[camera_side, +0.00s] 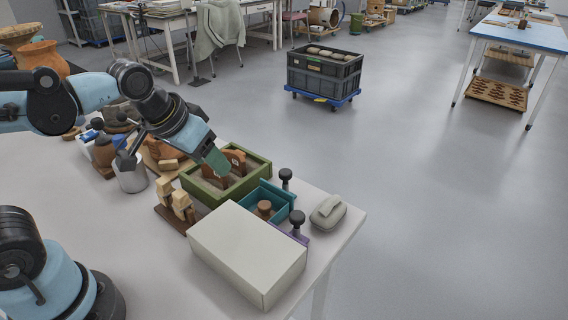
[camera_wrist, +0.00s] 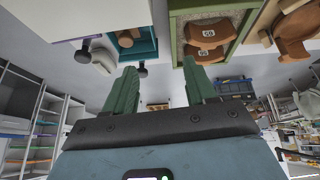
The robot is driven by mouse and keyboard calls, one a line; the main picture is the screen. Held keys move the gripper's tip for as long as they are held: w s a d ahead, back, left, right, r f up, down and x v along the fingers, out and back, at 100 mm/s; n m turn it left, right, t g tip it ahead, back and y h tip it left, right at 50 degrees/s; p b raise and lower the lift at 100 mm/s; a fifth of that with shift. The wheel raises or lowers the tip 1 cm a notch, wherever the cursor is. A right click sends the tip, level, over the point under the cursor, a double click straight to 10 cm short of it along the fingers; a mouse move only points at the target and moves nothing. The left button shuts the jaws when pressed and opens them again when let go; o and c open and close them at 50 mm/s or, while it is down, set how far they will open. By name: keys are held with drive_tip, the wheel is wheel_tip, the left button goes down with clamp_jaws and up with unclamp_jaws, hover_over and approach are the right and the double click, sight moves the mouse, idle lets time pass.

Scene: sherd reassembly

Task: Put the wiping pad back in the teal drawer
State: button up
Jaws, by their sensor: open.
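The wiping pad, a grey rounded block with a raised grip (camera_side: 328,212), lies on the table near its right corner; it also shows in the wrist view (camera_wrist: 103,60). The teal drawer (camera_side: 283,208) stands pulled out from the white cabinet (camera_side: 247,252), with a black knob (camera_side: 285,177) on its front. A brown knobbed object (camera_side: 264,208) is inside it. The teal drawer shows in the wrist view too (camera_wrist: 147,47). My gripper (camera_side: 219,163) is open and empty above the green-rimmed tray, left of the drawer; its green fingers (camera_wrist: 158,85) are spread in the wrist view.
The green-rimmed tray (camera_side: 205,194) holds brown sherds (camera_side: 232,162). A purple drawer front (camera_side: 298,237) with a black knob sits beside the teal one. Wooden clamps (camera_side: 180,206) and a grey cup (camera_side: 131,176) stand left. The table edge is close to the pad.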

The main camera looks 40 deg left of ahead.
drive_tip(key=shift+s+a+f+m+t, duration=0.15)
drive_tip(key=shift+s+a+f+t, duration=0.1)
drive_tip(key=shift+s+a+t, duration=0.2)
drive_tip(key=shift+s+a+f+m+t, duration=0.15)
drive_tip(key=shift+s+a+f+t, duration=0.1)
drive_tip(key=shift+s+a+t, duration=0.15)
idle(0.3)
